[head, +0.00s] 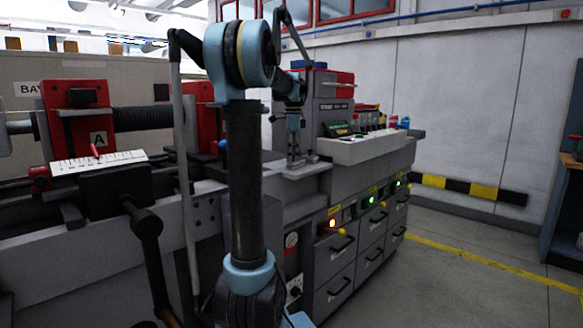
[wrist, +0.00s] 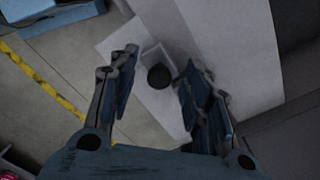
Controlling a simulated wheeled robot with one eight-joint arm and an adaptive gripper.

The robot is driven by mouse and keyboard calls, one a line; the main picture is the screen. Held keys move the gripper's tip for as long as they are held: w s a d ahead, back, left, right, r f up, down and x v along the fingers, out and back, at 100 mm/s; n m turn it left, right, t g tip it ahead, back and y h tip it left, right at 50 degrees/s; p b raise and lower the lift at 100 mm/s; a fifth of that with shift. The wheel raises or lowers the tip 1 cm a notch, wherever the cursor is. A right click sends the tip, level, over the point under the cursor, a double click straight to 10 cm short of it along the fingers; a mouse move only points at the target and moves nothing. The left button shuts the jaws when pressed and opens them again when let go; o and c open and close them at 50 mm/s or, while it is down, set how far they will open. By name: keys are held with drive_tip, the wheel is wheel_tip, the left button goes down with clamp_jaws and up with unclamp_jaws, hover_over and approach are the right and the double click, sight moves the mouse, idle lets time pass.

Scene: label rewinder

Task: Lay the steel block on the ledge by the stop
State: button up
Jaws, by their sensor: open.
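My gripper (head: 294,157) points down over the grey ledge (head: 309,171) at the near end of the control panel. In the wrist view its two fingers (wrist: 161,60) are apart. Between and below them a small pale grey block-shaped piece (wrist: 154,54) shows, with a dark round piece (wrist: 159,77) beside it, against the pale ledge surface (wrist: 225,35). I take the pale piece for the steel block, but its identity and any contact with the fingers are unclear. I cannot make out the stop for certain. In the head view the fingers hide what is between them.
The control panel (head: 365,147) with bottles and a red-topped box (head: 333,100) stands right behind the ledge. Rollers and a red bracket (head: 82,125) are at left. Drawers (head: 334,290) lie below. Floor at right is open beyond a yellow line (head: 480,264).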

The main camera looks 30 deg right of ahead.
clamp_jaws()
